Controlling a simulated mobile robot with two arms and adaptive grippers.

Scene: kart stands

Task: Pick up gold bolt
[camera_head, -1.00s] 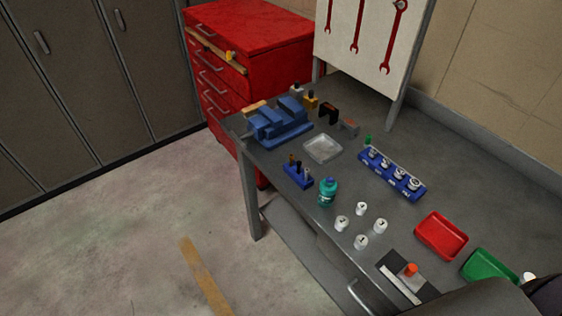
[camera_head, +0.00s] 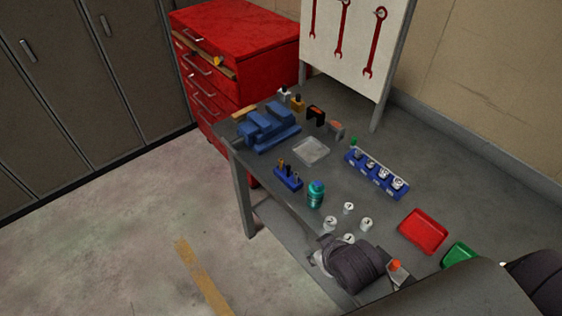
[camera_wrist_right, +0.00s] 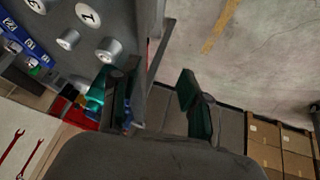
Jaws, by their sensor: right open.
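A small blue holder (camera_head: 288,178) with several thin upright pieces stands near the table's front edge in the head view. One of these pieces looks gold (camera_head: 289,168), but it is too small to tell whether it is the gold bolt. My right arm covers the front of the table, to the right of and nearer than the holder. My right gripper (camera_wrist_right: 158,95) shows in the wrist view with its two dark fingers apart and nothing between them. A table edge and the floor lie beyond the fingers. My left gripper is not in view.
A teal bottle (camera_head: 315,195) stands between the holder and several white numbered cylinders (camera_head: 366,224). Behind are a clear tray (camera_head: 311,151), a blue vise (camera_head: 266,130) and a blue socket rack (camera_head: 377,173). Red (camera_head: 424,232) and green (camera_head: 459,254) trays lie at right.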

